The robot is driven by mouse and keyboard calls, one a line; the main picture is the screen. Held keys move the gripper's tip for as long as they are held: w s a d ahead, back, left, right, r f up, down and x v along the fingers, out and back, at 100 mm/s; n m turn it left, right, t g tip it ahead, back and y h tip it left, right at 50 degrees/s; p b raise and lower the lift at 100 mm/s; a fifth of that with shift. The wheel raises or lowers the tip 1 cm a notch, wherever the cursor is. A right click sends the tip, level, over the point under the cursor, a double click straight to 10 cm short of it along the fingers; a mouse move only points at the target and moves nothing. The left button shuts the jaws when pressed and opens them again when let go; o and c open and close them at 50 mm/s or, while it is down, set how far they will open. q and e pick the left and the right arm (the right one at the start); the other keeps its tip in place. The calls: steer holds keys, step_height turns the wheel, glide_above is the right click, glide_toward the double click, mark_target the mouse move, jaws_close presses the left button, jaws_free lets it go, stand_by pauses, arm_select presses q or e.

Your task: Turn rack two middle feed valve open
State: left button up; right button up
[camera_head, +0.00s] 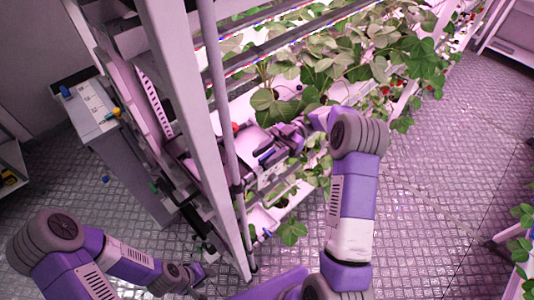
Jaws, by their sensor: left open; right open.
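The berry rack (215,150) stands in the middle, with a tall pale upright post and planted shelves running to the upper right. A blue valve handle (266,157) shows at the near end of the middle shelf, beside dark fittings. Another blue handle (267,232) sits lower down, and a red knob (235,127) higher up. I cannot tell which rack is two. My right gripper (267,150) reaches left from the bent arm to the middle fittings; it is open, and contact with the handle is unclear. My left gripper (200,281) is open, low by the rack's foot.
Strawberry plants (400,50) overhang the shelves close to my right arm. A grey cabinet (125,165) with small colored items on top stands left of the rack.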

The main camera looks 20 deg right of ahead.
steer(key=shift+d, duration=0.1)
steer(key=v, duration=0.2)
steer(key=shift+w+d+p, duration=0.1)
steer(key=shift+d+p, duration=0.2)
steer(key=shift+p+v, duration=1.2)
steer(key=shift+v, duration=1.15)
steer(key=shift+r, duration=0.15)
